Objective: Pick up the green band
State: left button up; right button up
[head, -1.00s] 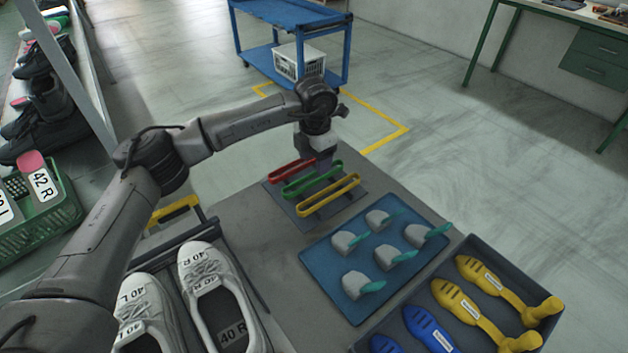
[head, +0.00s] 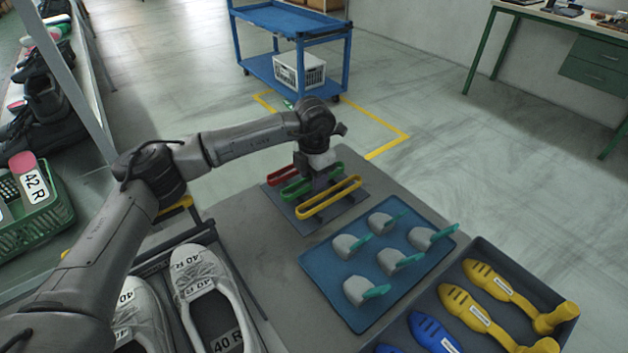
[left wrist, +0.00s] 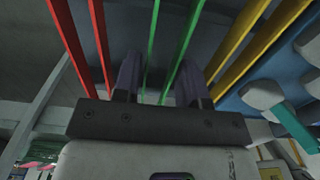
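The green band (head: 292,189) stands as a long narrow loop on a dark mat, between the red band (head: 282,176) and the yellow band (head: 335,195). My left gripper (head: 319,182) is low over the green band and hides part of it. In the left wrist view, its two fingers (left wrist: 158,78) are apart, and the green band (left wrist: 168,45) runs between them. I cannot tell whether either finger touches it. The red band (left wrist: 73,45) and yellow band (left wrist: 258,45) lie outside the fingers. My right gripper is not in view.
A blue mat (head: 330,292) with several grey-and-teal pieces lies right of the bands. A dark tray (head: 520,272) with yellow and blue shoe forms stands at the front right. White shoes (head: 205,290) are at the front left. The grey tabletop (head: 245,225) between is clear.

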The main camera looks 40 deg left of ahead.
pick_arm(q)
jog(key=c, duration=0.6)
jog(key=shift+o, duration=0.2)
jog(key=shift+r, duration=0.1)
